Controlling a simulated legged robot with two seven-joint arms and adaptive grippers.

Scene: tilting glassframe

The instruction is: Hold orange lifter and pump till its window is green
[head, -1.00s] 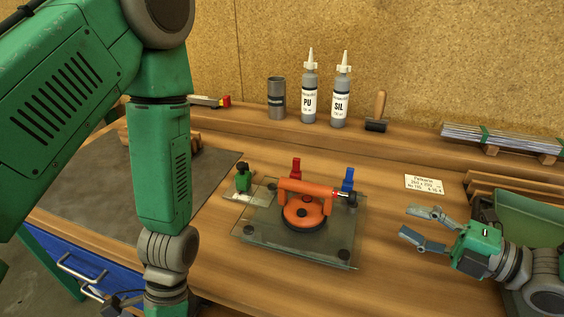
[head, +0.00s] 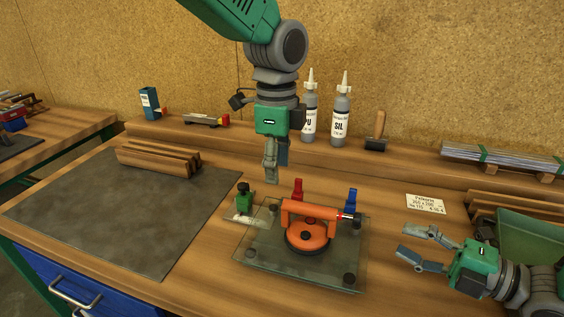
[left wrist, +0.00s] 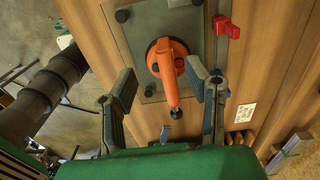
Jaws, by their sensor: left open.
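The orange lifter (head: 307,236) is a round suction cup with a bar handle, sitting on the glass pane (head: 265,253). A small red band shows near the dark pump end (head: 355,219) at the handle's right; no green shows there. My left gripper (head: 275,172) is open and empty, pointing down above and behind the lifter's left end. In the left wrist view the lifter (left wrist: 170,65) appears between and beyond the open fingers. My right gripper (head: 415,244) is open and empty, right of the pane, apart from the lifter.
A red clamp (head: 297,190) and a blue clamp (head: 350,200) stand at the pane's back edge. A green-topped clamp (head: 244,197) is at its left. Bottles (head: 341,117) stand on the back ledge. The dark mat (head: 125,207) has free room in front of wooden strips (head: 158,158).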

